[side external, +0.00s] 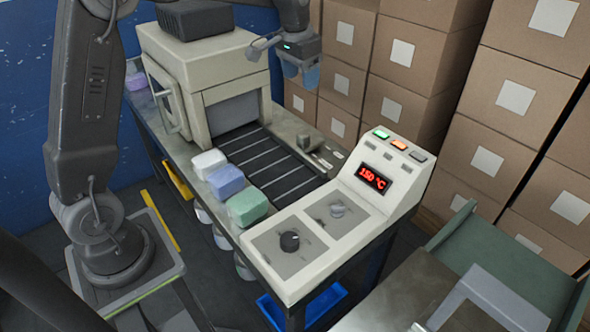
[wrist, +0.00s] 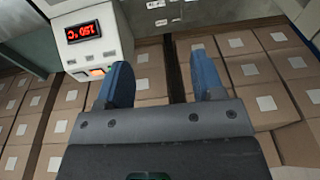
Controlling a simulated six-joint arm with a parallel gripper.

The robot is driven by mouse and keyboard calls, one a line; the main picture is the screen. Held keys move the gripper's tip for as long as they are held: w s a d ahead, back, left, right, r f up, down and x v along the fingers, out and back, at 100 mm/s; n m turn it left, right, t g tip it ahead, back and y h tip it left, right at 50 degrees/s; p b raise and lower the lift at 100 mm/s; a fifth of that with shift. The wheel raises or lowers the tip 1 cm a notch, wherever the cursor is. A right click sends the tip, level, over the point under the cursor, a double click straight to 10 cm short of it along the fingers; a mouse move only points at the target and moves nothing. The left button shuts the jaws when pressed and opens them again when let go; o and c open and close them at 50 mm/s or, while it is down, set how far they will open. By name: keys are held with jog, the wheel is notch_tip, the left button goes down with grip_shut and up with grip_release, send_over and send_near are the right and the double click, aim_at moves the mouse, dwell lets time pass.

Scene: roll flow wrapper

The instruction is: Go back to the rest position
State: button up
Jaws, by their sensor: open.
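My gripper (side external: 301,75) is raised beside the upper right of the wrapper machine (side external: 225,75) in the side view, apart from it. In the wrist view, the two blue fingers of my gripper (wrist: 160,84) stand wide apart with nothing between them. The gripper is open and empty. Stacked cardboard boxes (wrist: 146,75) show beyond the fingers. The control panel (side external: 378,178) has a red display reading 150 °C; it also shows upside down in the wrist view (wrist: 107,45).
White, blue-violet and green packs (side external: 247,206) sit in a row beside the dark conveyor (side external: 262,160). Tall stacks of boxes (side external: 500,145) stand behind and to the right. A green and grey chute (side external: 500,255) is at the lower right. The air around my gripper looks clear.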

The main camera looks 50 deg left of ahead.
jog(key=s+d+r+t, duration=0.1)
jog(key=s+d+r, duration=0.2)
jog(key=s, duration=0.4)
jog(key=s+d+r+t, duration=0.1)
jog(key=s+d+r, duration=0.15)
jog(key=s, duration=0.35)
jog(key=s+d+f+t, duration=0.1)
jog(key=s+d+f, duration=0.1)
jog(key=s, duration=0.5)
jog(key=s+d+f, duration=0.2)
jog(key=s+d, duration=0.1)
jog(key=s, duration=0.5)
jog(key=shift+f+t, duration=0.15)
jog(key=shift+t, duration=0.25)
